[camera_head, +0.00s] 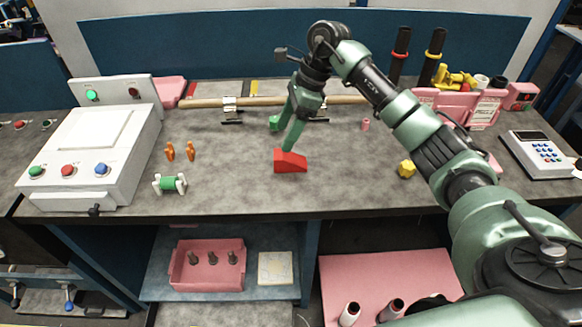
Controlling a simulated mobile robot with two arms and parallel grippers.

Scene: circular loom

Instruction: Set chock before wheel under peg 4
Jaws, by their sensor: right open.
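The chock looks to be the red wedge (290,162), resting on the grey worktable (240,196) near its middle. My right gripper (283,136) reaches down to it from above and behind. Its green fingers are apart; one ends right at the wedge's top or just behind it, and the other stands farther back to the left. I cannot tell whether the nearer finger touches the wedge. I cannot make out a wheel or a numbered peg with certainty. My left gripper is not in view.
A green spool (170,184) with white ends and two small orange pieces (180,151) are on the left, beside a white control box (92,158). A wooden rod (205,103) runs along the back. A yellow piece (407,169) and a keypad device (538,154) are right.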

